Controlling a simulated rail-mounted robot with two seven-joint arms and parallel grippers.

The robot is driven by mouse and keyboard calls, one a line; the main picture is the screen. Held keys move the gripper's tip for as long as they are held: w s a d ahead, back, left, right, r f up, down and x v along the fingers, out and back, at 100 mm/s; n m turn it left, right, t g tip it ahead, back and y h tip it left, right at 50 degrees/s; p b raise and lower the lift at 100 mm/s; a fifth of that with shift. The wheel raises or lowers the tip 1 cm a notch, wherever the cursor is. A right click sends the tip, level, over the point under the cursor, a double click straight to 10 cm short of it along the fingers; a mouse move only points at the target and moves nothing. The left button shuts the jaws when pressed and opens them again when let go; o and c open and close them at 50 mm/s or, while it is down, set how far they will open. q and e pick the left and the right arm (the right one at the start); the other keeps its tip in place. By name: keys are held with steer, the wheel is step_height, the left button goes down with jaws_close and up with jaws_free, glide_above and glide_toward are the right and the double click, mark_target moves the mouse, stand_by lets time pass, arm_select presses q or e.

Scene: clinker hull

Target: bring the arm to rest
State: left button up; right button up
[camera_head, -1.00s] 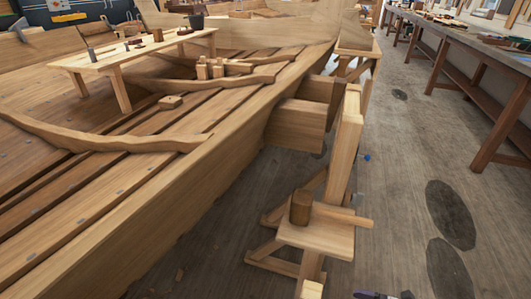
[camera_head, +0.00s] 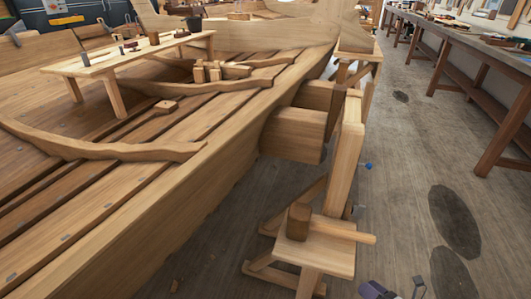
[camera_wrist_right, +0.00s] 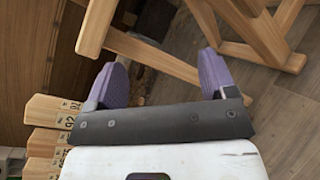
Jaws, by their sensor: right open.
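My right gripper (camera_head: 397,289) shows at the bottom edge of the head view, right of a small wooden stand (camera_head: 313,259). In the right wrist view its two purple fingers (camera_wrist_right: 165,75) are spread wide apart, with nothing between them. Only the fingertip ends show in the head view; the rest of the arm is below the frame. My left gripper is in neither view.
A wooden mallet (camera_head: 298,222) lies on the stand, its handle pointing right. The clinker hull (camera_head: 190,220) fills the left. A long workbench (camera_head: 470,50) runs along the right, with open floor between. Numbered wooden pieces (camera_wrist_right: 45,108) lie left of the gripper in the wrist view.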

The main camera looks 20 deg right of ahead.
steer(key=s+d+f+m+g+h, duration=0.15)
steer(key=d+m+g+h, duration=0.35)
steer(key=m+h, duration=1)
steer(key=s+a+r+m+g+y+p, duration=0.4)
steer(key=s+a+r+m+p, duration=0.2)
steer(key=r+p, duration=0.45)
steer(key=s+a+r+m+g+y+p, duration=0.35)
steer(key=s+a+r+m+p, duration=0.3)
steer(key=r+p, duration=0.4)
arm_select(q)
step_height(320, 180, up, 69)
steer(key=p, duration=4.8)
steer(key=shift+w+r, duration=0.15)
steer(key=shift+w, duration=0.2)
arm_select(e)
steer(key=a+r+y, duration=0.1)
steer(key=a+r, duration=0.3)
steer(key=r, duration=1.1)
steer(key=s+a+r+y, duration=0.1)
steer(key=a+r, duration=0.3)
steer(key=r, duration=1.2)
steer(key=s+a+r+y, duration=0.1)
steer(key=a+r, duration=0.3)
steer(key=r, duration=1.1)
steer(key=shift+s+a+r, duration=0.15)
steer(key=shift+a+r, duration=0.25)
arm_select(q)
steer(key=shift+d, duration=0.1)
arm_select(e)
steer(key=shift+m, duration=0.25)
